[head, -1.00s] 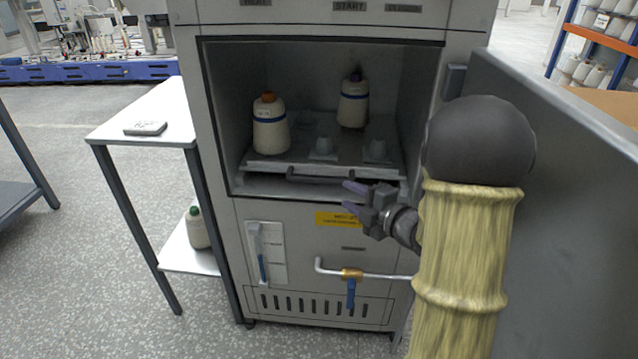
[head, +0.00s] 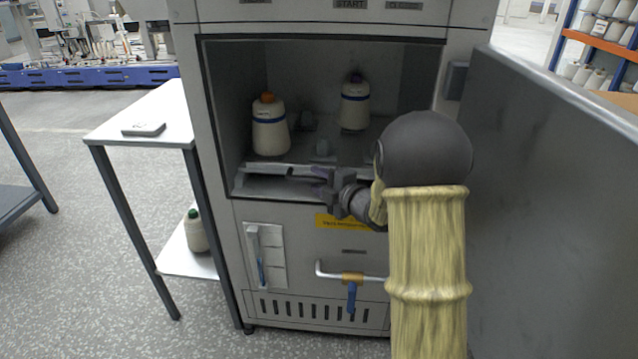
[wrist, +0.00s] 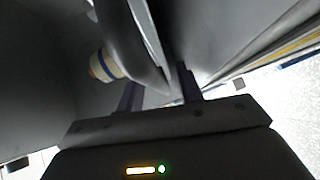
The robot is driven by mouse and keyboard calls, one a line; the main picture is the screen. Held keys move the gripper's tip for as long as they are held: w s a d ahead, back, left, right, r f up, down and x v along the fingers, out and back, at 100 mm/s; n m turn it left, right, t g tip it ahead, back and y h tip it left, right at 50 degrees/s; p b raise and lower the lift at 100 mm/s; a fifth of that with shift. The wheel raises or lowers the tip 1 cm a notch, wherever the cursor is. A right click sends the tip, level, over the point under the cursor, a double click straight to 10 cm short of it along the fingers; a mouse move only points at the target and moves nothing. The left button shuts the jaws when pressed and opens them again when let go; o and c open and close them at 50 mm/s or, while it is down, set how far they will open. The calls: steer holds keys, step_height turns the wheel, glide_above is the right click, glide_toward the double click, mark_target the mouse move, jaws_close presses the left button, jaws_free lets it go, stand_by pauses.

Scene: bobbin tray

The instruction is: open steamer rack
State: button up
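My gripper (head: 319,183) is at the right part of the handle. In the wrist view, the fingers of my gripper (wrist: 160,92) are apart, and the dark handle (wrist: 120,45) runs down to the space between them. I cannot tell whether they touch it. My arm hides the rack's right side.
The steamer door (head: 550,180) stands open at the right, close beside my arm.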

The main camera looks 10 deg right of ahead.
jaws_close()
steer(key=shift+a, duration=0.1)
stand_by(0.3)
